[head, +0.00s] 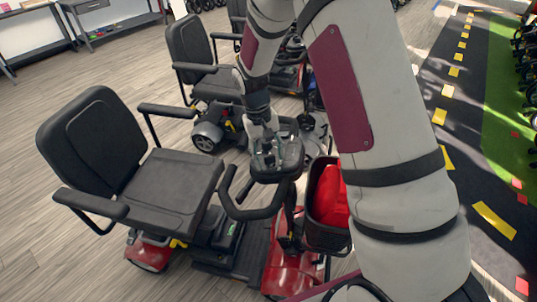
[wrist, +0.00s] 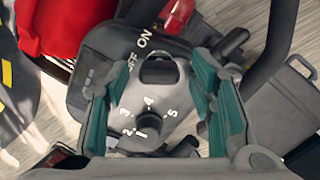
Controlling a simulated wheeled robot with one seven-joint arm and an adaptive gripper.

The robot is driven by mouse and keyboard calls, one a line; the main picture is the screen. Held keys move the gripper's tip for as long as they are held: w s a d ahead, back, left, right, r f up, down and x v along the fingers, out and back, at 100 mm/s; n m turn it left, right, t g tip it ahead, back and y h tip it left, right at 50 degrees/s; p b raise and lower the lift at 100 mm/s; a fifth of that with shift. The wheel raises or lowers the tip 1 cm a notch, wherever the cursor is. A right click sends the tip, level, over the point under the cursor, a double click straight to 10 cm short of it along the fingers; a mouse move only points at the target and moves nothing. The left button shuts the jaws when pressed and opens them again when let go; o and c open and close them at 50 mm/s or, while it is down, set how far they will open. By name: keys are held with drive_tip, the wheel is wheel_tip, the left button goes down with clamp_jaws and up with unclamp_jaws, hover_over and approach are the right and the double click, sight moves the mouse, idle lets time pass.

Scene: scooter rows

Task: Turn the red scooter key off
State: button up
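The red scooter (head: 290,268) stands in front of me in the head view, with a black seat, black handlebar and a basket. My gripper (head: 268,150) is over its control console (head: 287,165), pointing down. In the wrist view my gripper (wrist: 158,65) is open, its teal-padded fingers spread to either side above the console. White ON and OFF lettering and a numbered speed dial (wrist: 148,112) show between the fingers. A dark block (wrist: 158,71) sits beside the lettering; I cannot tell whether it is the key. Contact with the console is unclear.
A red item (head: 331,194) sits in the front basket beside my arm. Another scooter with a black seat (head: 190,45) stands behind. The wood floor at left is open (head: 40,245). A dark lane with yellow marks (head: 455,165) runs at right.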

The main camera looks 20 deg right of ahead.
drive_tip(key=v, duration=1.2)
